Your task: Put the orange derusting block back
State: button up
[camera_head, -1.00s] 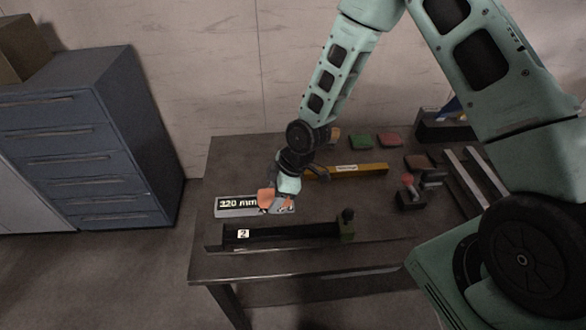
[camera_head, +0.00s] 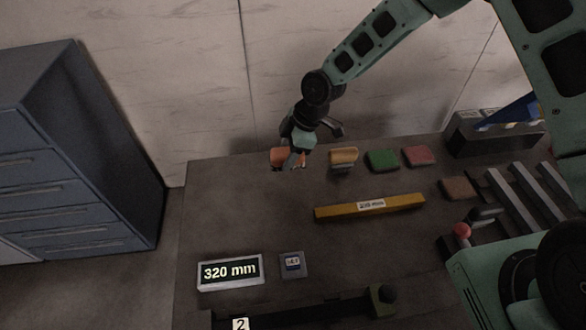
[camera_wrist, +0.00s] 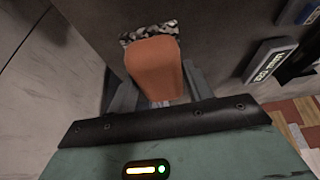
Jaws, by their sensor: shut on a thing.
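My gripper (camera_head: 294,160) is shut on the orange derusting block (camera_head: 283,156). It is at the far left part of the table, left of the row of coloured blocks. In the wrist view, the orange block (camera_wrist: 155,68) sits between the two fingers, and a speckled strip (camera_wrist: 148,33) shows at its far end. I cannot tell whether the block touches the table. The row beside it holds a tan block (camera_head: 343,156), a green block (camera_head: 382,160) and a red block (camera_head: 417,156).
A yellow bar (camera_head: 370,206) lies mid-table. A 320 mm display (camera_head: 230,272) and a small square device (camera_head: 292,264) are nearer the front. A brown block (camera_head: 459,188), a red-knobbed lever (camera_head: 462,231) and metal rails (camera_head: 520,200) are at right.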

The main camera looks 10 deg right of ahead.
aim_at(283, 182)
notch_tip(283, 182, down, 8)
jog(key=shift+s+r+p, duration=0.1)
jog(key=shift+r+p, duration=0.05)
jog(key=shift+p, duration=1)
jog(key=shift+f, duration=0.25)
jog(key=shift+f, duration=0.15)
jog(key=o, duration=0.9)
jog(key=shift+o, duration=0.2)
